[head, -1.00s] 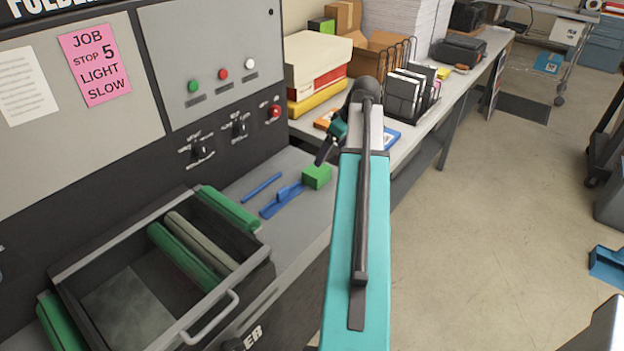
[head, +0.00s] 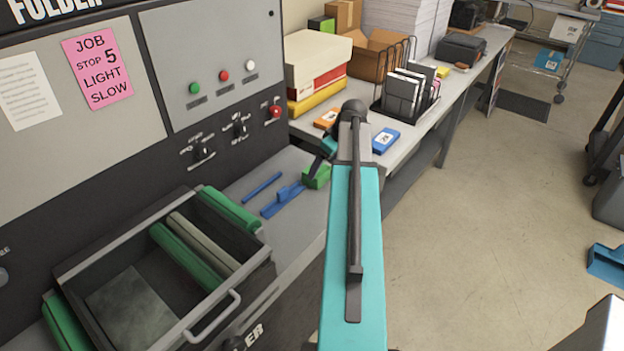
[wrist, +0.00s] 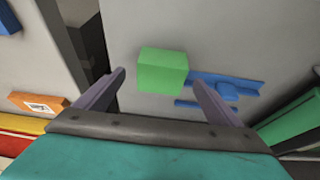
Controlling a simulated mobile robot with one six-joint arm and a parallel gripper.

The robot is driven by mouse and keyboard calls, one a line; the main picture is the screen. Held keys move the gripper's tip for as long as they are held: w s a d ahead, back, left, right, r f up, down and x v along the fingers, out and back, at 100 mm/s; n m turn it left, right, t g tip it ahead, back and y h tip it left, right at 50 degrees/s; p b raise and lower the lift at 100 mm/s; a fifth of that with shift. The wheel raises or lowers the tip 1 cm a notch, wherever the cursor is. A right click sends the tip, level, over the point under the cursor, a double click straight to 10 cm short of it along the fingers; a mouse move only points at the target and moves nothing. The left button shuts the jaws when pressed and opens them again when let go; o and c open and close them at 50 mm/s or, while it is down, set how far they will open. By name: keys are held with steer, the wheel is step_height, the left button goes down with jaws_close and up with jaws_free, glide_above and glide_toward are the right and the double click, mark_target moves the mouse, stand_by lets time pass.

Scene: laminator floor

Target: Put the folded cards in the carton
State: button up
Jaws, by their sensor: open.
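Several upright grey and white cards (head: 403,92), which look like the folded cards, stand in a black wire rack (head: 378,107) on the back bench. An open brown carton (head: 372,52) stands behind and left of them. My gripper (head: 317,172) is far from both, low over the machine's grey ledge at a green block (head: 318,180). In the wrist view, my gripper (wrist: 158,77) is open, and the green block (wrist: 162,70) shows between its fingertips. I cannot tell whether the fingers touch it or are still above it. The cards and carton are out of the wrist view.
A blue slide-like tool (head: 282,200) and a blue rod (head: 262,185) lie left of the block. An open roller tray (head: 235,298) juts out in front. An orange box (head: 327,118) and a blue box (head: 386,140) lie on the bench (head: 420,128). The floor at right is mostly clear.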

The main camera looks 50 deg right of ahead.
steer(key=shift+w+f, duration=0.1)
steer(key=shift+w+a+f+p, duration=0.2)
steer(key=shift+w+f+p, duration=0.55)
steer(key=shift+f+p, duration=0.25)
steer(key=shift+p+x, duration=0.4)
steer(key=shift+x, duration=0.9)
steer(key=c, duration=1.4)
steer(key=shift+r, duration=0.2)
steer(key=shift+c, duration=0.2)
